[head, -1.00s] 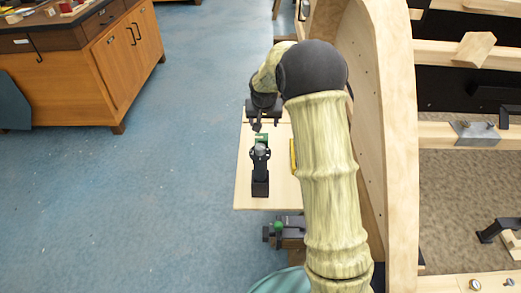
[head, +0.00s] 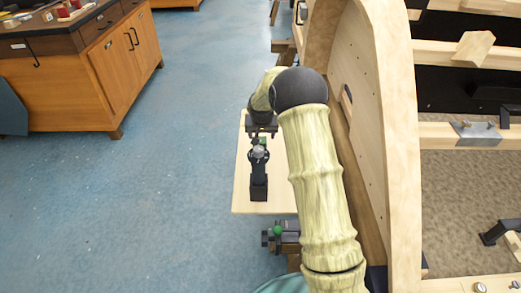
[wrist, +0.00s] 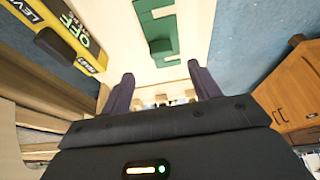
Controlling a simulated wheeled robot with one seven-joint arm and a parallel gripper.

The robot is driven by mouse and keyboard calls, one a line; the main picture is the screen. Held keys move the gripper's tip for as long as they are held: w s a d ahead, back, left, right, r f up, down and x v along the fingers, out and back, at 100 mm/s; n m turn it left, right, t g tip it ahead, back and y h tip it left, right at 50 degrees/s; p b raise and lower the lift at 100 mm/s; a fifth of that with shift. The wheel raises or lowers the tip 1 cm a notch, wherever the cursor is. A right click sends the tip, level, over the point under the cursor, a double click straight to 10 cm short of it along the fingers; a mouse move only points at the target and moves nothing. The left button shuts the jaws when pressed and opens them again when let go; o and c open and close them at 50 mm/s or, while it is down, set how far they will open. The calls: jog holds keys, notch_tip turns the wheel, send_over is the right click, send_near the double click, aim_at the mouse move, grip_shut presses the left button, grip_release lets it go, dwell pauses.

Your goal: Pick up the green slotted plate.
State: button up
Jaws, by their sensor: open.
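The green slotted plate (wrist: 158,28) lies on a pale wooden board, ahead of my fingers in the wrist view. Its slots and a raised dark green block at its near side show there, and its far end is cut off by the frame edge. In the head view only a small green bit of it (head: 262,140) shows below my gripper (head: 262,132). In the wrist view my gripper (wrist: 161,74) is open, its two dark fingers apart with nothing between them. The plate is apart from the fingertips.
A yellow level (wrist: 68,35) lies left of the plate in the wrist view. A black upright tool (head: 259,175) stands on the board (head: 242,190) in the head view. A tall curved wooden frame (head: 385,120) rises right of my arm. Open blue floor lies left.

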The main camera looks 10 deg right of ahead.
aim_at(261, 143)
jog(key=shift+x, duration=1.9)
jog(key=b+x, duration=0.1)
jog(key=x, duration=0.4)
jog(key=shift+w+f, duration=0.1)
jog(key=shift+w, duration=0.1)
jog(key=c, duration=1.3)
jog(key=shift+r, duration=0.2)
notch_tip(261, 143, up, 10)
jog(key=shift+f+p, duration=0.1)
jog(key=shift+p, duration=0.55)
